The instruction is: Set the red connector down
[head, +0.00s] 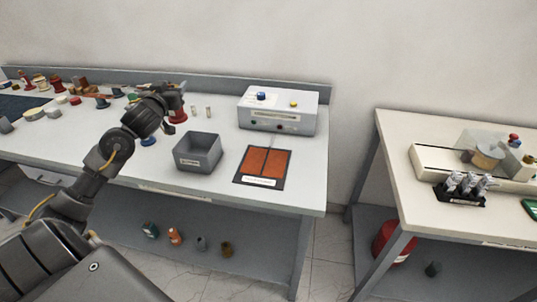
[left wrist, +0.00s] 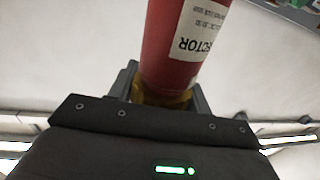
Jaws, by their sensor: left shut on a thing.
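The red connector (left wrist: 180,45) fills the upper middle of the left wrist view. It is a red cylinder with a white label ending in "ECTOR" and a yellowish end at the jaws. My left gripper (left wrist: 165,90) is shut on it, one finger on each side. In the head view my left arm reaches over the left table, and the red connector (head: 177,116) shows at the gripper (head: 172,103), partly hidden by it. I cannot tell how far it is above the table. My right gripper is not in view.
A grey open bin (head: 198,152) stands right of the gripper. A dark mat with two orange panels (head: 263,162) lies further right, before a white box (head: 278,110) with knobs. Several small parts (head: 70,90) crowd the table's left. A second table (head: 440,135) stands at right.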

